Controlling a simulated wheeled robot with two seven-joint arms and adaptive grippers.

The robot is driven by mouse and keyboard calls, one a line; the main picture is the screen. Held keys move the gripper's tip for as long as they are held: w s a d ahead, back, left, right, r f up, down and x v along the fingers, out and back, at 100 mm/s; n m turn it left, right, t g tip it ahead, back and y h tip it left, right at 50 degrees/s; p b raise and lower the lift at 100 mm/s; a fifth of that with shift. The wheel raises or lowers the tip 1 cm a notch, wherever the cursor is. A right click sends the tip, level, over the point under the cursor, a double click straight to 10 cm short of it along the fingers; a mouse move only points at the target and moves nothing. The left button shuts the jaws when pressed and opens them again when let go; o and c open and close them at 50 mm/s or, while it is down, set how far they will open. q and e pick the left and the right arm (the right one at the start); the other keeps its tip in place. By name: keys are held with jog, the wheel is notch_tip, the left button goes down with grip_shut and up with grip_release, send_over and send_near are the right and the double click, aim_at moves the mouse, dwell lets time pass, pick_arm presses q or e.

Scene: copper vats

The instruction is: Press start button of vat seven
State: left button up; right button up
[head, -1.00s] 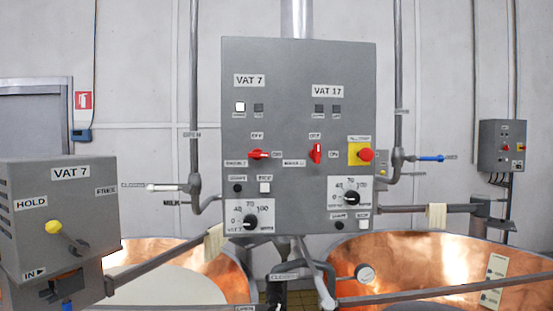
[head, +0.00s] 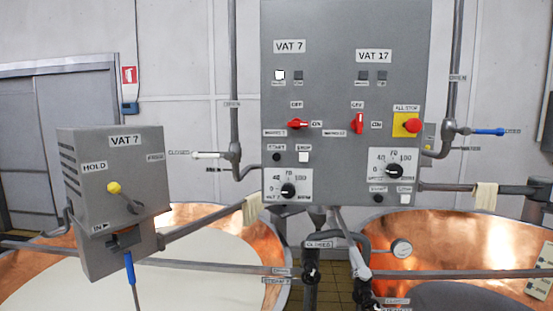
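The grey control panel (head: 345,130) stands upright ahead, with a VAT 7 column on its left and a VAT 17 column on its right. The black start button of vat seven (head: 276,157) is under a START label, left of a white stop button (head: 303,157). Above them is a red selector (head: 298,124) with its handle lying sideways toward ON. A white lamp (head: 280,75) looks lit under the VAT 7 label. Below is the vat seven dial (head: 288,189). Neither of my grippers shows in the head view.
Valve pipes flank the panel. A red all-stop button (head: 412,125) sits on its right side.

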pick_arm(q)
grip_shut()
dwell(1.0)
